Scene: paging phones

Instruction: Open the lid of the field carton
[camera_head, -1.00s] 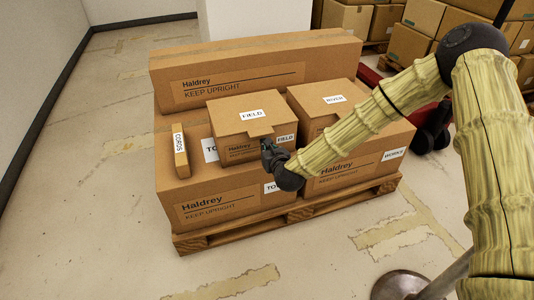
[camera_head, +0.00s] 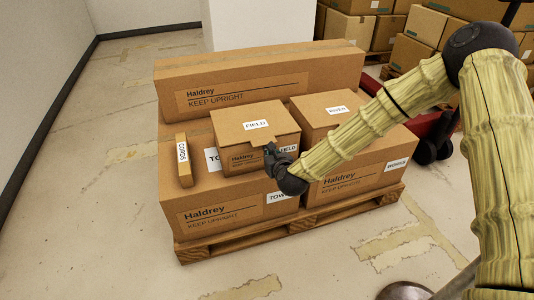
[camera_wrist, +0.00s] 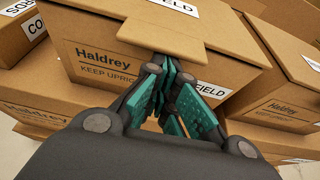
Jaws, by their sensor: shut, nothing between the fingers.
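The field carton (camera_head: 235,160) is a brown box with a FIELD label on its lid (camera_head: 238,118) and another on its front. The lid looks closed, with a small tab (camera_wrist: 165,42) jutting from the middle of its front edge. My gripper (camera_head: 270,149) is at the carton's front, just under the tab. In the wrist view its teal-padded fingers (camera_wrist: 162,75) are together and empty, with their tips right below the tab. I cannot tell whether they touch it. The fingers hide part of the carton's front print and label.
The river carton (camera_head: 320,103) stands close on the right. All sit on larger Haldrey cartons on a wooden pallet (camera_head: 240,242), with a long carton (camera_head: 330,68) behind. Floor at the left is clear.

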